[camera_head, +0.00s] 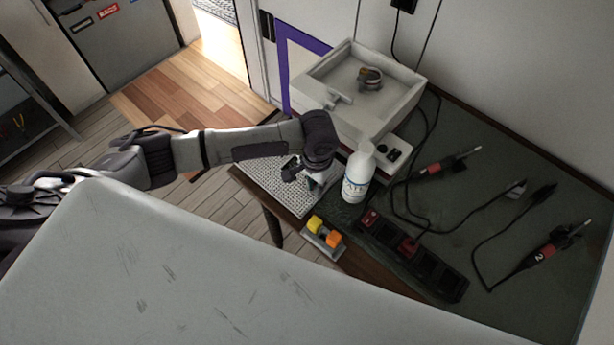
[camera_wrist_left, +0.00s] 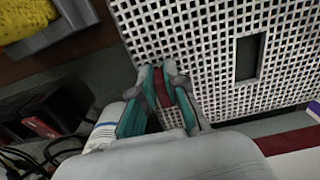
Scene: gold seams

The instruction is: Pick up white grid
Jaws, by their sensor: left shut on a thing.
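The white grid (camera_head: 266,176) is a flat perforated panel at the left end of the dark table, partly hidden by my left arm. In the left wrist view the white grid (camera_wrist_left: 205,45) fills the upper right and has a rectangular slot. My left gripper (camera_head: 308,178) is at its right side, beside the white bottle. In the left wrist view the teal-padded fingers of the left gripper (camera_wrist_left: 162,80) are shut on the grid's near edge. I cannot tell whether the grid is clear of the table. My right gripper is not in view.
A white bottle (camera_head: 358,173) stands close to the gripper. Behind it is a pale open box (camera_head: 397,112). A tray with yellow and orange sponges (camera_head: 324,231), a black power strip (camera_head: 413,256) and cabled tools (camera_head: 545,253) lie nearby. Floor is open to the left.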

